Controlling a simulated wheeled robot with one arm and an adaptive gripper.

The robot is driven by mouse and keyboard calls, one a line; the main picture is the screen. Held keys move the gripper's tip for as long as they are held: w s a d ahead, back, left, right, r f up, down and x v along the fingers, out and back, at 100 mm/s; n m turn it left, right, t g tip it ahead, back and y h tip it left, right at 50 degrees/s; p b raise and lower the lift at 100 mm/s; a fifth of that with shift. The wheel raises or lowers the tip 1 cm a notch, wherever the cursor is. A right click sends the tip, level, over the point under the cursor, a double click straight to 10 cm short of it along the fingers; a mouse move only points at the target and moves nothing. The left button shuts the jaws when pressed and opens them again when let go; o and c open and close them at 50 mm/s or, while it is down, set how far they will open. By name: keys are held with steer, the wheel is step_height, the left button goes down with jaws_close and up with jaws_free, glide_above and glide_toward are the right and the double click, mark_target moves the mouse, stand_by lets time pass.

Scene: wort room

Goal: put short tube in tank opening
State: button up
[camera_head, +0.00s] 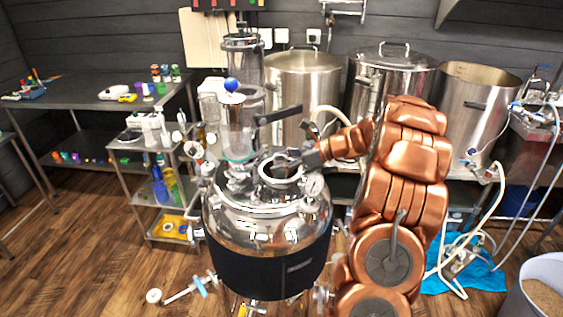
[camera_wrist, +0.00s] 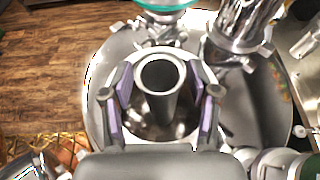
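The short tube (camera_wrist: 144,84) is a grey metal tube with a thick rim and a dark bore, seen from above in the wrist view. My gripper (camera_wrist: 160,72) has a purple-padded finger on each side, with the fingertips against the tube's rim. The tube's body narrows away from the camera over a dark, shiny round area of the tank lid. In the head view my gripper (camera_head: 307,158) is low over the lid, at the right of the tank opening (camera_head: 282,170). I cannot tell how far the tube reaches into the opening.
The steel tank (camera_head: 255,222) has a dark jacket. A glass cylinder (camera_head: 238,130) with a blue ball, a black lever (camera_head: 277,115) and a gauge (camera_head: 313,185) crowd the opening. Large steel pots (camera_head: 303,90) stand behind. Wooden floor is free at the left.

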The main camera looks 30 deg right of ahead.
steer(key=shift+o, duration=0.3)
steer(key=shift+r, duration=0.15)
steer(key=b+v, duration=0.2)
steer(key=v, duration=1)
steer(key=shift+b, duration=0.3)
steer(key=shift+r, duration=0.15)
